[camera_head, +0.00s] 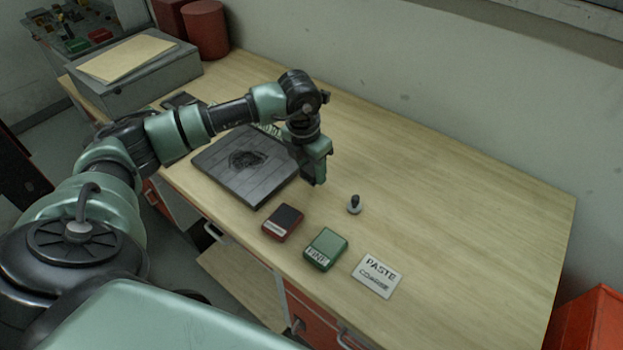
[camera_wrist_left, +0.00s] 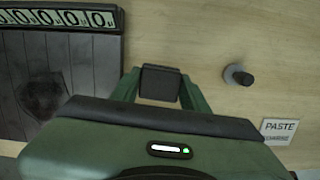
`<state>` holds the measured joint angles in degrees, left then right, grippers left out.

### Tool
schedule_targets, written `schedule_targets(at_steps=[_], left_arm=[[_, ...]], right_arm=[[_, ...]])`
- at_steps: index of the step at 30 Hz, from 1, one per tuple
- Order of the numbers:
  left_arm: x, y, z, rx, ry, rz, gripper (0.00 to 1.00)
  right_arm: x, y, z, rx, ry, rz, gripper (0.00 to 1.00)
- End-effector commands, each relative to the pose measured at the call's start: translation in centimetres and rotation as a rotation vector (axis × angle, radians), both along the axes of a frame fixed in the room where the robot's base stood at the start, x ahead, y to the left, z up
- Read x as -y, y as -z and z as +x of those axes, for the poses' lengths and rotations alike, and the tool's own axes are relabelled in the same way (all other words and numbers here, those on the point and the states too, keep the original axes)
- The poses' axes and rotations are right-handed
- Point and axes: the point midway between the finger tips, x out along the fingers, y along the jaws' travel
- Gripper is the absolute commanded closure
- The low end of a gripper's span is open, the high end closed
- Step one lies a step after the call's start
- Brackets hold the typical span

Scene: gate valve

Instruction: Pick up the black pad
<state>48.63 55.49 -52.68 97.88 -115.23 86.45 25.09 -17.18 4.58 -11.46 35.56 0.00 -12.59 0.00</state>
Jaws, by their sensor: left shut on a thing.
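My left gripper (camera_head: 318,178) is over the bench to the right of the dark plate, pointing down. In the left wrist view its two green fingers are shut on a small black pad (camera_wrist_left: 160,83), held between the fingertips. In the head view the pad is mostly hidden by the gripper, with only dark bits at the tips. I cannot tell whether the pad touches the bench. My right gripper is not in view.
A dark plate (camera_head: 232,170) with a worn patch lies left of the gripper. A small knob (camera_head: 354,205), a red block with black top (camera_head: 283,222), a green FINE block (camera_head: 325,249) and a PASTE card (camera_head: 377,276) lie nearby. The bench's right side is clear.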

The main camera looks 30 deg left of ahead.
Motion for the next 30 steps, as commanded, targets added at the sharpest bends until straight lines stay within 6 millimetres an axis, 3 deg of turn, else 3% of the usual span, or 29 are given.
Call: schedule_targets(at_steps=[9,15,21,30], left_arm=[[0.0,-9.0,0.2,0.010,0.000,-0.001,0.96],[0.0,-13.5,0.1,0.007,0.000,-0.001,0.96],[0.0,-15.9,0.1,0.003,-0.001,-0.001,0.96],[0.0,-16.4,0.0,0.001,-0.001,0.001,0.96]], right_arm=[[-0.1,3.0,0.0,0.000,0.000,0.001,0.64],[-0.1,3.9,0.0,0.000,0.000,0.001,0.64],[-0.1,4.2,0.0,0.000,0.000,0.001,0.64],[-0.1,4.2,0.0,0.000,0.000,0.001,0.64]])
